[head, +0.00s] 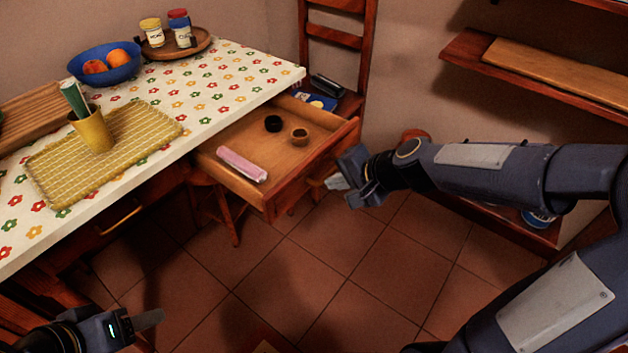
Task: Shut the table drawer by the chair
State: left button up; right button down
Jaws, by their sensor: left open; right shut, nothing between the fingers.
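The table drawer (215,172) is pulled well out from under the table (190,150) with the flowered cloth. Inside it lie a pink roll-like item (242,164), a black round item (273,123) and a small brown cup-like item (299,136). The wooden chair (336,38) stands behind the drawer against the wall. My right gripper (338,186) is shut and empty, close to the drawer's front; I cannot tell whether it touches. My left gripper (150,322) is open and empty at the bottom left, above the floor, away from the drawer.
Wall shelves (465,50) are at the right. The tiled floor (260,270) before the drawer is clear.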

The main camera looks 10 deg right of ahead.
aim_at(303, 177)
pick_arm(q)
jog(key=shift+p, duration=0.3)
pick_arm(e)
jog(key=shift+w+a+f, duration=0.35)
jog(key=shift+w+a, duration=0.3)
jog(key=shift+w, duration=0.15)
jog(key=shift+w+a+f, duration=0.3)
jog(key=shift+w+a, duration=0.3)
jog(key=shift+w, duration=0.2)
jog(key=shift+w+a+f, duration=0.35)
jog(key=shift+w+a, duration=0.3)
jog(key=shift+w, duration=0.15)
pick_arm(q)
jog(key=shift+w+a, duration=0.1)
pick_arm(e)
jog(key=shift+w+a, duration=0.1)
